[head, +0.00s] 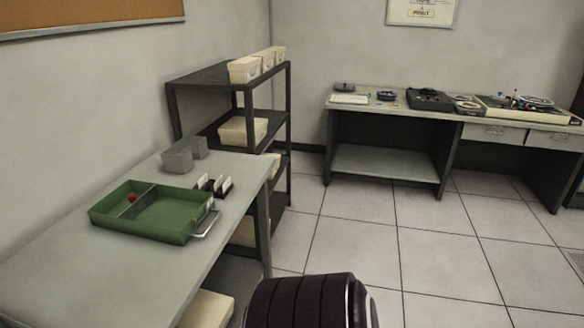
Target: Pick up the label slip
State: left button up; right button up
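I cannot single out a label slip for certain. Small white cards or slips (224,183) stand upright in dark holders on the near grey table (120,285), behind the right end of a green tray (165,239). They are too small to read. The tray is split by a divider, with a small red ball (132,197) in its left part. A pale metal handle (208,225) is at the tray's right end. Neither of my grippers is in view.
Grey metal boxes (178,159) stand at the near table's back. A dark shelf rack (203,74) holds cream boxes (243,70). A far bench (398,113) carries a dark device (429,99) and several small items. The tiled floor (350,235) between is clear.

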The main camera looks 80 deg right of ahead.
aim_at(218, 184)
jog(key=z, duration=2.1)
jog(key=i+l+u, duration=0.25)
jog(key=l, duration=0.35)
jog(key=i+l+u, duration=0.1)
jog(key=i+l, duration=0.15)
jog(key=i+l+u, duration=0.15)
jog(key=l, duration=0.3)
